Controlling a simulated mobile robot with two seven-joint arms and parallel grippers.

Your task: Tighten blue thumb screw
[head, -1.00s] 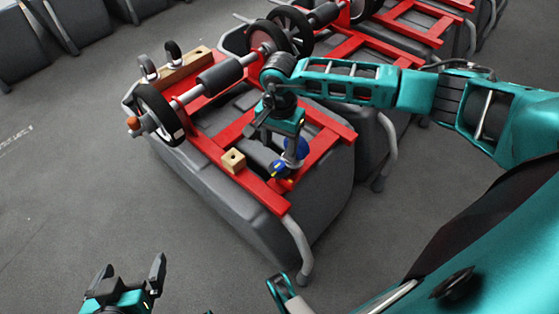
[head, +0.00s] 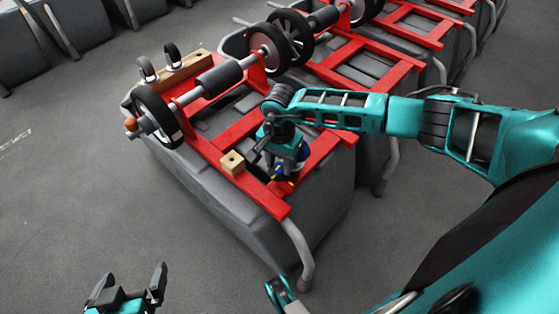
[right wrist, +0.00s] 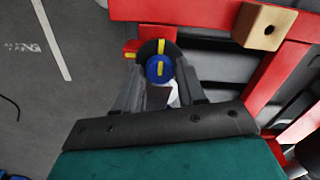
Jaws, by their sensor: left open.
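The blue thumb screw (right wrist: 160,69) has a yellow line across its round head. It sits in front of a dark round disc with another yellow mark in the right wrist view. My right gripper (right wrist: 160,70) has its fingers apart, one on each side of the blue head, with a narrow gap visible. Contact cannot be judged. In the head view my right gripper (head: 285,168) is low over the front of the red frame (head: 262,196), hiding most of the screw. Blue and yellow bits show around it. My left gripper (head: 130,283) is open and empty, low at the left.
A wooden block (head: 232,163) with a hole sits on the red frame beside my right gripper. The frame lies on a grey tank (head: 325,200) with a pipe handle (head: 298,250). Black wheels (head: 157,115) stand behind. More tanks continue back right.

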